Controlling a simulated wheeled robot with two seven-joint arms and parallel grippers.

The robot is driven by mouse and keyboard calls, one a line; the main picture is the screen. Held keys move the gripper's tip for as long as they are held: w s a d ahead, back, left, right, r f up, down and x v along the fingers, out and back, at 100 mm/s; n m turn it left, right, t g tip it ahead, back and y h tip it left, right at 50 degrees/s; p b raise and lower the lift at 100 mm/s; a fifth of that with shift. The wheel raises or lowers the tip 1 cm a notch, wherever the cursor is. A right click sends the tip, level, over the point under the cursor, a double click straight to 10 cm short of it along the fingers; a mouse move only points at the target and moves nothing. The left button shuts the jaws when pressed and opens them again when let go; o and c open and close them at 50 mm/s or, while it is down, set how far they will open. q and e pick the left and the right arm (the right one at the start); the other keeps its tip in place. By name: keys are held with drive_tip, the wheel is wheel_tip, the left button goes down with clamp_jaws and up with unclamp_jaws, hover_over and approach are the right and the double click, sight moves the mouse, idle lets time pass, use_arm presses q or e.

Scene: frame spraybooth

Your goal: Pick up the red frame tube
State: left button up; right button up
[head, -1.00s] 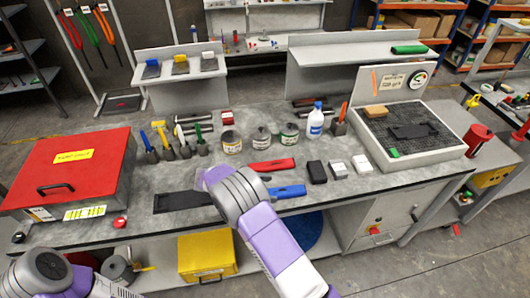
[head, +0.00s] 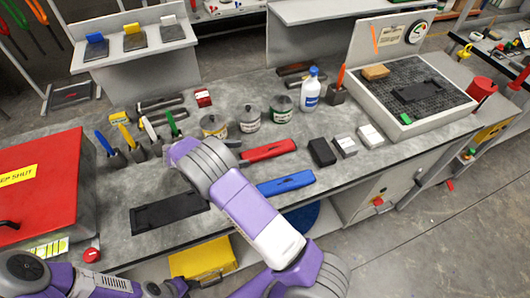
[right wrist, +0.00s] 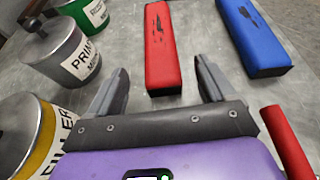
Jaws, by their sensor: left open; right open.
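The red frame tube, a long red piece with rounded edges and a black mark (head: 268,150), lies on the grey workbench, behind a similar blue piece (head: 285,183). In the right wrist view the red tube (right wrist: 166,45) lies ahead, its near end between the lines of my right gripper's fingers (right wrist: 162,76). My right gripper is open and empty, apart from the tube. In the head view my right arm hides that gripper. My left arm shows at the bottom left of the head view; its gripper is not visible.
Paint cans (head: 250,118) stand close beside the red tube. A red rod-like piece (right wrist: 287,143) lies right of my right gripper in the wrist view. Black and grey blocks (head: 322,152) and a grated tray (head: 452,122) are to the right. A red lidded box (head: 50,205) is left.

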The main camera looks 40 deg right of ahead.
sight(253, 154)
drive_tip(key=x, duration=0.7)
drive_tip(key=shift+w+a+f+b, duration=0.1)
drive_tip(key=shift+f+b, duration=0.1)
drive_tip(key=shift+b, duration=0.15)
drive_tip(key=c, duration=1.2)
